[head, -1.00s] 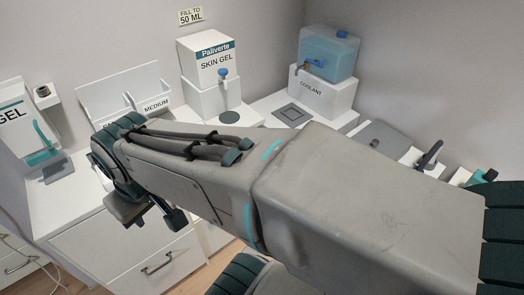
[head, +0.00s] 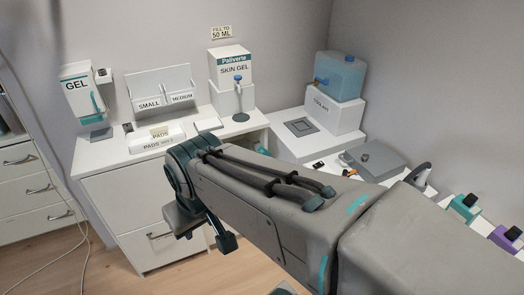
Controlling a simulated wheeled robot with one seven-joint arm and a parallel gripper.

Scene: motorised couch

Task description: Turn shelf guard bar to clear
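I cannot make out a shelf guard bar for certain in the head view. My arm reaches across the middle, and its end, my gripper (head: 205,232), hangs in front of the white drawer cabinet (head: 120,205). Dark and grey parts show at the arm's end, but whether the fingers are apart is unclear. Nothing held is visible. An opening at the cabinet's right end, below the skin gel box (head: 230,66), is partly hidden by my arm. A small teal and orange item (head: 262,149) shows there.
A gel dispenser (head: 82,90), a pads box (head: 160,140) and a small/medium holder (head: 162,90) are at the cabinet.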

